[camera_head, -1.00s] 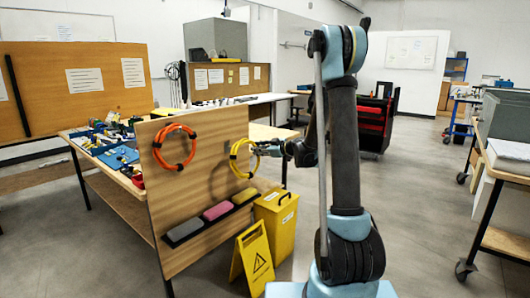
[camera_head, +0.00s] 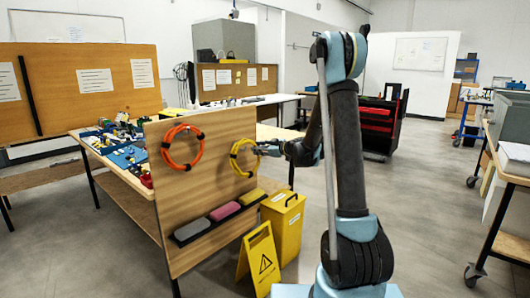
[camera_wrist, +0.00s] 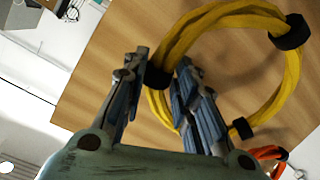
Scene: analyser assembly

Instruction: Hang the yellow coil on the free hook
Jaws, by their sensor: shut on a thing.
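The yellow coil (camera_head: 233,162), a ring with black bands, is upright against or just in front of the wooden panel's right part; I cannot tell whether it touches. My gripper (camera_head: 263,149) reaches it from the right. In the wrist view, my gripper (camera_wrist: 162,72) is shut on the left side of the yellow coil (camera_wrist: 291,75), at a black band between the fingers. The orange coil (camera_head: 166,155) hangs on the panel's left part; a bit of the orange coil (camera_wrist: 270,153) shows in the wrist view. I cannot make out the free hook.
The wooden panel (camera_head: 205,185) has a low shelf with dark, pink and yellow blocks. A yellow bin (camera_head: 286,225) and yellow warning sign (camera_head: 257,262) stand on the floor at its right. A bench with several small parts is behind it. Floor is open to my arm's right.

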